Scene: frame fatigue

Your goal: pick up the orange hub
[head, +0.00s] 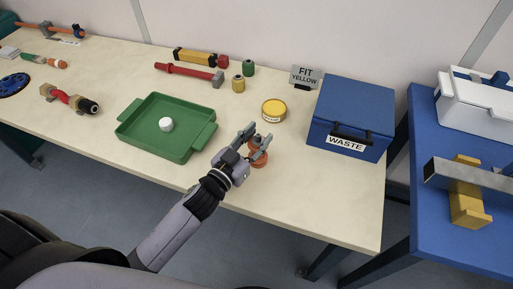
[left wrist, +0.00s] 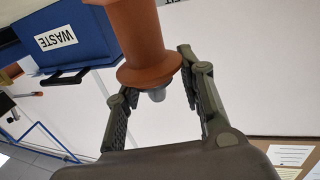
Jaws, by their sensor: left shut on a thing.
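The orange hub (head: 259,158) is at the front right part of the cream table, between the fingers of my left gripper (head: 258,143). In the left wrist view the hub (left wrist: 141,38) is a flanged orange-brown spool with a grey tip, and its upper part runs out of the frame. My left gripper (left wrist: 158,78) is shut on it, with one finger on each side. Whether the hub touches the table is hard to tell. My right gripper is not in view.
A blue WASTE box (head: 351,110) stands right of the gripper. A yellow round tin (head: 274,110) lies just behind it. A green tray (head: 190,143) with a white round piece (head: 166,124) lies to the left.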

